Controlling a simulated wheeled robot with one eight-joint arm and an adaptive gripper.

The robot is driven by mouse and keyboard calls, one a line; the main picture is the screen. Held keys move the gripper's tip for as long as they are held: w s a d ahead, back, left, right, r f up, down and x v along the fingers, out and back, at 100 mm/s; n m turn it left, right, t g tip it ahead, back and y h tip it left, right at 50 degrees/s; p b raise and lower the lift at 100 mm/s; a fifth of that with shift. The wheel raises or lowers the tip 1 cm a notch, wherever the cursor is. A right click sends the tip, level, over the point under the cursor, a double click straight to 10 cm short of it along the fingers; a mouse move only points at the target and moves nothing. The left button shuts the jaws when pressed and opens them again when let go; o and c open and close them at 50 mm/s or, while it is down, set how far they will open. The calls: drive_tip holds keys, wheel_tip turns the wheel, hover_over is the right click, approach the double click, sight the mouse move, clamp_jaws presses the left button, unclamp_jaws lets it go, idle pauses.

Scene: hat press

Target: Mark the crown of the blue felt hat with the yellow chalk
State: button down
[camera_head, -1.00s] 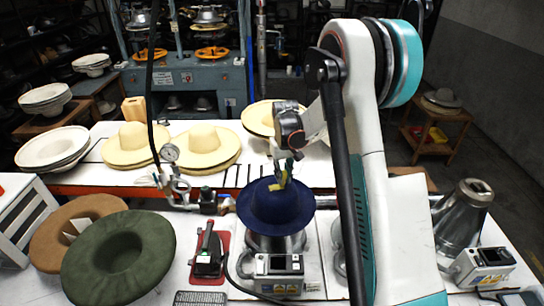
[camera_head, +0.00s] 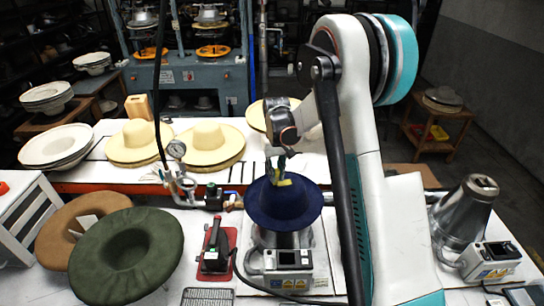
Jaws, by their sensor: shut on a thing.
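The blue felt hat (camera_head: 284,208) sits on a metal block on the white table, right of the middle of the picture. My gripper (camera_head: 279,172) points down over the hat's crown and is shut on the yellow chalk (camera_head: 283,183). The chalk shows as a small yellow piece at the fingertips, at the crown. I cannot tell whether it touches the felt. Any mark on the crown is too small or hidden to see.
A green hat (camera_head: 127,255) and a brown hat (camera_head: 75,225) lie at the left. A red and black iron (camera_head: 215,248) stands left of the blue hat. Cream hats (camera_head: 213,145) lie behind. A metal cone (camera_head: 467,211) stands at the right.

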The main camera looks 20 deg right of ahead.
wheel_tip(320, 180, up, 2)
drive_tip(key=shift+s+d+r+p, duration=0.15)
drive_tip(key=shift+r+p, duration=0.35)
drive_tip(key=shift+r, duration=0.25)
drive_tip(key=shift+r+p, duration=0.3)
drive_tip(key=shift+r, duration=0.35)
drive_tip(key=shift+r+p, duration=0.55)
drive_tip(key=shift+r, duration=1)
